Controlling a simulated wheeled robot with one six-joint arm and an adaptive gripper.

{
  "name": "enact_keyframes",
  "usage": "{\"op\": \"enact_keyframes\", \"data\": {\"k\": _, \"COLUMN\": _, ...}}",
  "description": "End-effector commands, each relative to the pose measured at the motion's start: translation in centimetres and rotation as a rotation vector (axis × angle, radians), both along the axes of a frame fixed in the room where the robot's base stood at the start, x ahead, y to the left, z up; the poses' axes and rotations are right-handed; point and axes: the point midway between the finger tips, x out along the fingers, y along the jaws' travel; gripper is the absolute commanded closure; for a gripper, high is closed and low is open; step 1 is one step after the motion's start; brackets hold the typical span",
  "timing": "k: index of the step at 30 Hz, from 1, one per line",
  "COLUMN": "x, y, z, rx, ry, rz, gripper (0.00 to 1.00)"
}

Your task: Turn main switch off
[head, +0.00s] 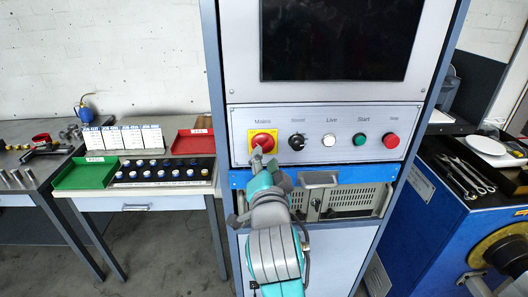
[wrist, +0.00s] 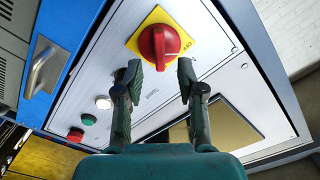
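The main switch (head: 263,141) is a red rotary knob on a yellow square plate, under the label "Mains" at the left of the cabinet's control panel. It also shows in the wrist view (wrist: 160,47), its raised grip running roughly up and down the picture. Small lettering, apparently "OFF", shows on the plate to the right of the knob. My gripper (wrist: 159,72) is open and empty, its two fingertips apart just below the knob in the wrist view. In the head view my gripper (head: 257,155) covers the knob's lower edge. I cannot tell whether it touches.
Right of the switch are a black selector (head: 296,142), a white button (head: 329,140), a green button (head: 360,139) and a red button (head: 391,141). A dark screen (head: 340,38) is above; a drawer handle (head: 318,180) is below. Side benches hold trays and tools.

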Motion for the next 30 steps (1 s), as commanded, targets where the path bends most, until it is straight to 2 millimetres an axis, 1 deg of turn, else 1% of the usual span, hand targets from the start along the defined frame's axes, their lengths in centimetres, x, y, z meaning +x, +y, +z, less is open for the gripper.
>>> {"op": "enact_keyframes", "data": {"k": 1, "x": 0.9, "y": -0.1, "z": 0.0, "rx": 0.0, "ry": 0.001, "rz": -0.001, "gripper": 0.61}}
{"op": "enact_keyframes", "data": {"k": 3, "x": 1.9, "y": -0.1, "z": 0.0, "rx": 0.0, "ry": 0.001, "rz": -0.001, "gripper": 0.61}}
{"op": "enact_keyframes", "data": {"k": 9, "x": 3.7, "y": 0.0, "z": 0.0, "rx": 0.0, "ry": 0.001, "rz": -0.001, "gripper": 0.61}}
{"op": "enact_keyframes", "data": {"k": 13, "x": 4.1, "y": 0.0, "z": 0.0, "rx": 0.0, "ry": 0.0, "rz": 0.0, "gripper": 0.61}}
{"op": "enact_keyframes", "data": {"k": 20, "x": 4.2, "y": 0.0, "z": 0.0, "rx": 0.0, "ry": 0.0, "rz": 0.0, "gripper": 0.61}}
{"op": "enact_keyframes", "data": {"k": 23, "x": 4.1, "y": 0.0, "z": 0.0, "rx": 0.0, "ry": 0.0, "rz": 0.0, "gripper": 0.84}}
{"op": "enact_keyframes", "data": {"k": 24, "x": 4.1, "y": 0.0, "z": 0.0, "rx": 0.0, "ry": 0.0, "rz": 0.0, "gripper": 0.94}}
{"op": "enact_keyframes", "data": {"k": 25, "x": 4.1, "y": 0.0, "z": 0.0, "rx": 0.0, "ry": 0.0, "rz": 0.0, "gripper": 1.0}}
{"op": "enact_keyframes", "data": {"k": 30, "x": 4.1, "y": 0.0, "z": 0.0, "rx": -0.001, "ry": 0.0, "rz": 0.0, "gripper": 1.0}}
